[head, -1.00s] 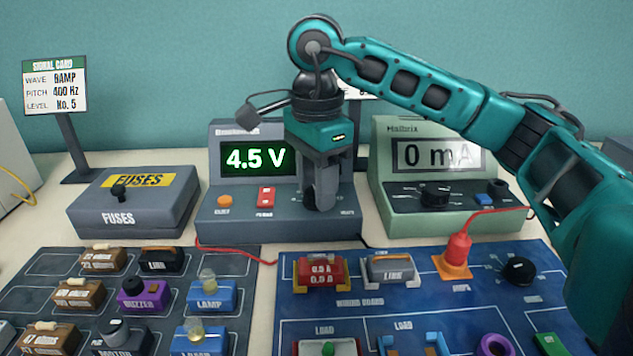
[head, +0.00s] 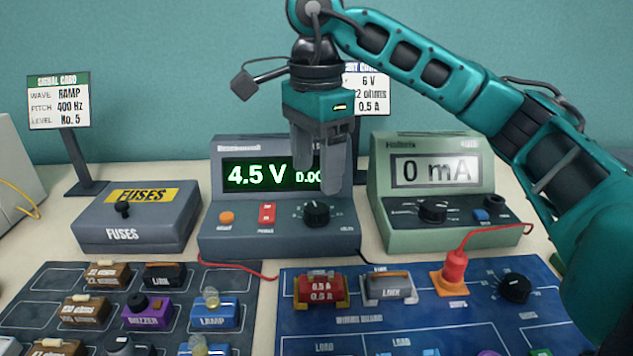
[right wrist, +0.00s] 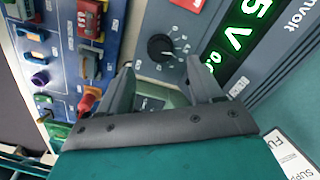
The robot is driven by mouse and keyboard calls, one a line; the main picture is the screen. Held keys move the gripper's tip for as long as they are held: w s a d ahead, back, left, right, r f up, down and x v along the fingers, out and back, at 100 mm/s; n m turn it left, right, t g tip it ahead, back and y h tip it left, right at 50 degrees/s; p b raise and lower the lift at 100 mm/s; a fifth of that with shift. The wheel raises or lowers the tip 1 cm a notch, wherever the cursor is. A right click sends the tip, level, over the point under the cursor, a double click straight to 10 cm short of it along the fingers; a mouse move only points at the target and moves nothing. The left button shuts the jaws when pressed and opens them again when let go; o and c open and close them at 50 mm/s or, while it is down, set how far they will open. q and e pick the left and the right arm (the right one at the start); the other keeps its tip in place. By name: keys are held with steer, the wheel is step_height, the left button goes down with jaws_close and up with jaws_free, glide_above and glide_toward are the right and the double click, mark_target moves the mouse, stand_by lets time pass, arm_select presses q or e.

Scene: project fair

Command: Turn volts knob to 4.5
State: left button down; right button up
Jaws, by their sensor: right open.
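The power supply (head: 215,247) stands at the back middle, and its green display (head: 256,174) reads 4.5 V. Its black volts knob (head: 316,213) is on the lower right of the front panel, uncovered. The knob also shows in the right wrist view (right wrist: 161,47), apart from the fingers. My right gripper (head: 324,180) is open and empty, above the knob with its fingers pointing down, in front of part of the display. In the right wrist view the two fingers (right wrist: 160,85) are spread apart with nothing between them. My left gripper is not in view.
A green meter (head: 436,245) reading 0 mA stands to the right. A fuse box (head: 137,215) stands to the left. In front lies a blue wiring board (head: 300,318) with component blocks. Red leads run in front of the supply. A signal card (head: 58,102) stands behind left.

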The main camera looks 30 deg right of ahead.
mark_target(317, 208)
arm_select(q)
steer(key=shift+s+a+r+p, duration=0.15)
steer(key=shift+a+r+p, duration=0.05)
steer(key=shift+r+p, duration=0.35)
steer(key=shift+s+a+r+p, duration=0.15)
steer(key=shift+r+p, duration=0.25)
steer(key=shift+p, duration=0.15)
arm_select(e)
step_height(317, 208, up, 6)
steer(key=shift+r, duration=0.25)
